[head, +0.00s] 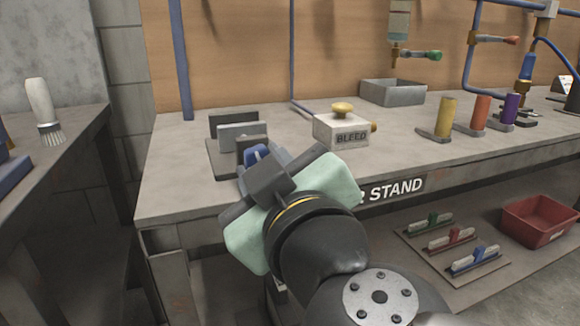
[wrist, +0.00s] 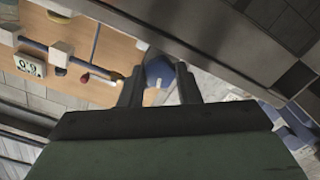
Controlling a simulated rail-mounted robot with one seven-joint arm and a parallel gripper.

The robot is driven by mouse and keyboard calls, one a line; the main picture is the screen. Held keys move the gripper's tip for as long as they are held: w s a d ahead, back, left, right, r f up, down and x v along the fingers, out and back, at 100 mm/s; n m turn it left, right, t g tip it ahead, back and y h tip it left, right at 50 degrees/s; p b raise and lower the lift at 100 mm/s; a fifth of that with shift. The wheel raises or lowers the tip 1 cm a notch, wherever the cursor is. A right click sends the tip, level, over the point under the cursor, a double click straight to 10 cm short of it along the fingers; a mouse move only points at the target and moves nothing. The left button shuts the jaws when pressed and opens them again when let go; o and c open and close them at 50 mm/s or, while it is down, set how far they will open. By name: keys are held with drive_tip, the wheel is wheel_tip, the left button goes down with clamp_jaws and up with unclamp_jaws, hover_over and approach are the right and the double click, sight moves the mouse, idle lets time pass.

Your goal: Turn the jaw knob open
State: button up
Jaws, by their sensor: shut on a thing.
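The jaw knob (head: 255,154) is blue and sits at the front of a small grey vise (head: 236,132) on the bench, left of centre in the head view. My gripper (head: 264,164) reaches it from the front right, with its fingers around the knob. In the wrist view the blue knob (wrist: 158,70) shows between the two fingertips (wrist: 158,82), and my gripper is shut on it. The gripper's body hides much of the knob and the lower front of the vise in the head view.
A BLEED box (head: 341,132) with a yellow knob stands right of the vise. Yellow, orange and purple cylinders (head: 480,112) stand farther right, and a grey bin (head: 393,92) is behind. A red bin (head: 537,220) sits on the lower shelf. The bench's left front is clear.

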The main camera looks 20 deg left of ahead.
idle(0.5)
drive_tip(key=o, duration=1)
drive_tip(key=shift+f, duration=0.1)
drive_tip(key=shift+s+a+m, duration=0.1)
drive_tip(key=shift+m, duration=1)
drive_tip(key=m, duration=0.3)
drive_tip(key=shift+m, duration=0.4)
drive_tip(key=shift+r+m+p, duration=0.3)
drive_tip(key=shift+m+p, duration=0.5)
drive_tip(key=shift+p, duration=0.25)
drive_tip(key=m+p, duration=0.1)
drive_tip(key=p, duration=0.2)
drive_tip(key=shift+r+m+p, duration=0.1)
drive_tip(key=shift+m+p, duration=0.3)
